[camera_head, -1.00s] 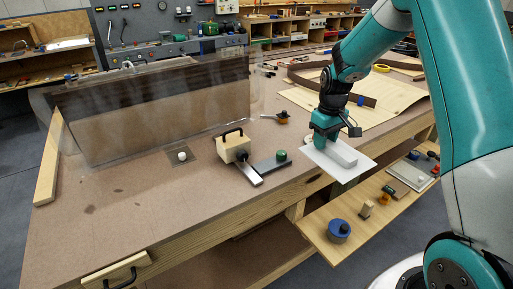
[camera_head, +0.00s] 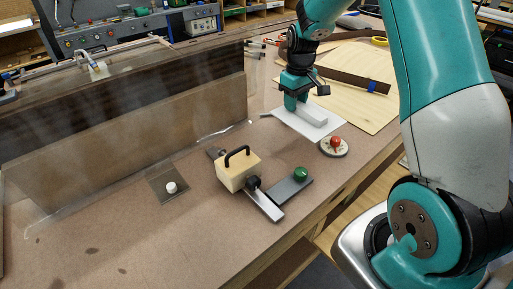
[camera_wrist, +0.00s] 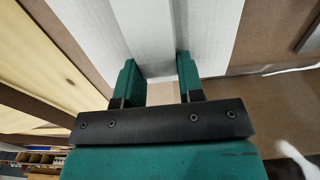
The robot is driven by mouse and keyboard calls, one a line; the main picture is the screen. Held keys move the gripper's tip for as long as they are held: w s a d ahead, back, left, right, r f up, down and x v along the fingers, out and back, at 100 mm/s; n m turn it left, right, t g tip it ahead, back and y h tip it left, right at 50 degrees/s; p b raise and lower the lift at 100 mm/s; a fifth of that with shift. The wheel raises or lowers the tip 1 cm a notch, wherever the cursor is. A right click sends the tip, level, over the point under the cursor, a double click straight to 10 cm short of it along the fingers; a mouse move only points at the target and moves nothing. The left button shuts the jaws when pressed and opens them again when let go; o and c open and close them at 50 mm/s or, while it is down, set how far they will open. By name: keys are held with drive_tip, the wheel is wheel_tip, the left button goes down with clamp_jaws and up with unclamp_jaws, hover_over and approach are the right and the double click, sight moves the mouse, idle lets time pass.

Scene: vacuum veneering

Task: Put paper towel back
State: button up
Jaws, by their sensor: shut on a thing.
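The paper towel (camera_head: 322,133) is a flat white sheet with a raised white bar (camera_head: 310,113) along it, at the table's right part in the head view. My gripper (camera_head: 294,106) points down and is shut on the raised bar at its left end. The wrist view shows my two teal fingers (camera_wrist: 159,72) on either side of the white bar (camera_wrist: 160,35), with the wider white sheet (camera_wrist: 222,35) beyond them. I cannot tell whether the sheet touches the table or hangs just above it.
A round grey disc with a red knob (camera_head: 334,148) lies just right of the sheet. A wooden block with a black handle (camera_head: 237,171) and a grey bar with a green knob (camera_head: 290,189) stand front-left. Veneer sheets (camera_head: 345,80) lie behind. Clear film (camera_head: 130,165) hangs at left.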

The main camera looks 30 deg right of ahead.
drive_tip(key=p, duration=0.3)
hover_over(256, 145)
drive_tip(key=d, duration=0.3)
wheel_tip(256, 145, down, 5)
drive_tip(key=shift+w+d+f, duration=0.1)
drive_tip(key=a+f, duration=0.2)
drive_tip(key=a, duration=0.1)
drive_tip(key=shift+p, duration=0.4)
drive_tip(key=shift+a+f, duration=0.1)
drive_tip(key=shift+f, duration=0.25)
drive_tip(key=o, duration=1)
